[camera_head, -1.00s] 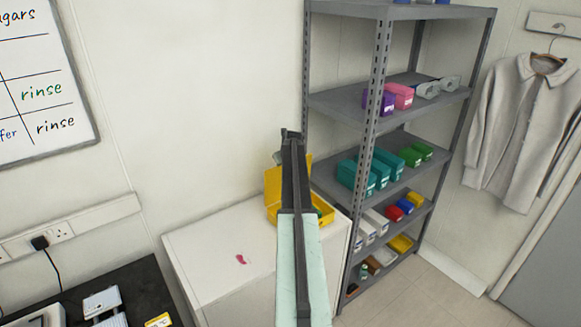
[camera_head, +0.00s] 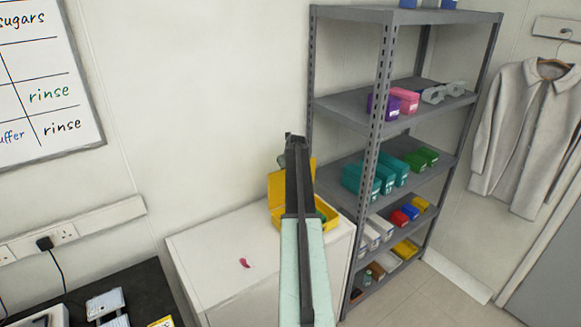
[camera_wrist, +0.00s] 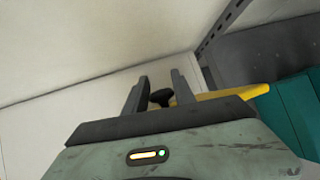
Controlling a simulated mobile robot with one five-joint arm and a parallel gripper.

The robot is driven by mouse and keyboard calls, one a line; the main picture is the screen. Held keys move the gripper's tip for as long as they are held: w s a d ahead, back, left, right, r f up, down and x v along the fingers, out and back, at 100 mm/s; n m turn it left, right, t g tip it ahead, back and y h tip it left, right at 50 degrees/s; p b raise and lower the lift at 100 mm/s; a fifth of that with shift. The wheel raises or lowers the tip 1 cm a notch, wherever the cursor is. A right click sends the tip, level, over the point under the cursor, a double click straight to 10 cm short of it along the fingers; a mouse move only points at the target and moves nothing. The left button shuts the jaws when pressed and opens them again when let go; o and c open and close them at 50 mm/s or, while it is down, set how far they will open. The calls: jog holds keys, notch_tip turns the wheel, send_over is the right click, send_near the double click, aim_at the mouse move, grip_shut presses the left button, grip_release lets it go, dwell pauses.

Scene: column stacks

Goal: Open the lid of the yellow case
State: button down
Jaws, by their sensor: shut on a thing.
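The yellow case (camera_head: 330,219) stands on the white cabinet top, against the wall side of the shelf. Its lid (camera_head: 277,188) stands raised, tilted up from the base, and green shows inside the base. My arm covers the middle of the case. My gripper (camera_wrist: 160,82) is shut on a dark knob (camera_wrist: 161,98), which sits between the two fingers beside the yellow lid edge (camera_wrist: 222,94). In the head view my gripper (camera_head: 294,140) is at the top of the raised lid, and its fingers are hard to make out.
A grey shelf unit (camera_head: 379,130) with coloured boxes stands close to the right of the case. The white cabinet top (camera_head: 215,250) is mostly clear, with a small pink item (camera_head: 245,263) on it. A dark bench (camera_head: 140,295) is at lower left.

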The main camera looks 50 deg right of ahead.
jog(key=shift+a+f, duration=0.2)
jog(key=c, duration=1.3)
grip_release()
jog(key=shift+f, duration=0.1)
jog(key=shift+o, duration=1.1)
jog(key=shift+w+d+f, duration=0.15)
jog(key=shift+w+d, duration=0.05)
notch_tip(320, 180, up, 9)
jog(key=a+p, duration=0.2)
jog(key=p, duration=0.7)
jog(key=shift+a, duration=0.1)
jog(key=p+v, duration=0.6)
jog(key=v, duration=0.1)
jog(key=shift+s+r, duration=0.25)
jog(key=shift+r, duration=0.05)
